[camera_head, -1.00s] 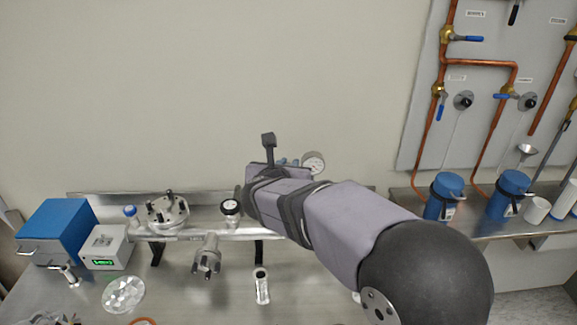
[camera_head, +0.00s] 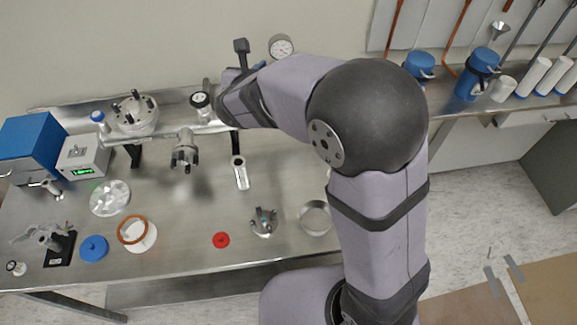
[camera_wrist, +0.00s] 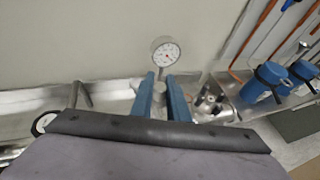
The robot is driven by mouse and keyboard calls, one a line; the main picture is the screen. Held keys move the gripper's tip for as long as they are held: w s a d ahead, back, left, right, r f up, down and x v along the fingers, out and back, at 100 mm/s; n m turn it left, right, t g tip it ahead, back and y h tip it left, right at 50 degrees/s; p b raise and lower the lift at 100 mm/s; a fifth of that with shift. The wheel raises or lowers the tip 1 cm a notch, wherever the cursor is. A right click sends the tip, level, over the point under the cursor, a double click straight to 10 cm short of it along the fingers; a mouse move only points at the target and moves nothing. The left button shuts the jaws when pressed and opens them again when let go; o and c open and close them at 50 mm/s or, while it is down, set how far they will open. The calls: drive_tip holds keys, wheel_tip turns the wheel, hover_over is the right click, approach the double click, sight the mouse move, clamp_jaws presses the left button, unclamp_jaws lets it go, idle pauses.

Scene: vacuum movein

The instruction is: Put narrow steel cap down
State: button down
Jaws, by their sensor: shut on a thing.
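My gripper (camera_wrist: 161,100) shows in the wrist view as two blue fingers shut on a small grey metal piece (camera_wrist: 159,88), which I take to be the narrow steel cap. Only part of the piece shows between the fingers.
Steel fittings (camera_wrist: 210,103) sit right of the fingers. Bare bench lies around the red disc.

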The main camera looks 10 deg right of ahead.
drive_tip(key=s+d+f+m+h+p, duration=0.1)
drive_tip(key=s+d+f+h+p, duration=0.1)
drive_tip(key=s+d+f, duration=0.55)
drive_tip(key=n+y+p, duration=0.2)
drive_tip(key=y, duration=0.1)
hover_over(290, 175)
wheel_tip(290, 175, down, 8)
drive_tip(key=shift+w+f, duration=0.15)
drive_tip(key=shift+f, duration=3)
drive_tip(key=shift+f, duration=0.1)
drive_tip(key=shift+f, duration=1.8)
drive_tip(key=shift+f, duration=0.1)
drive_tip(key=c, duration=2.1)
unclamp_jaws()
drive_tip(key=shift+f, duration=0.1)
drive_tip(key=o, duration=0.4)
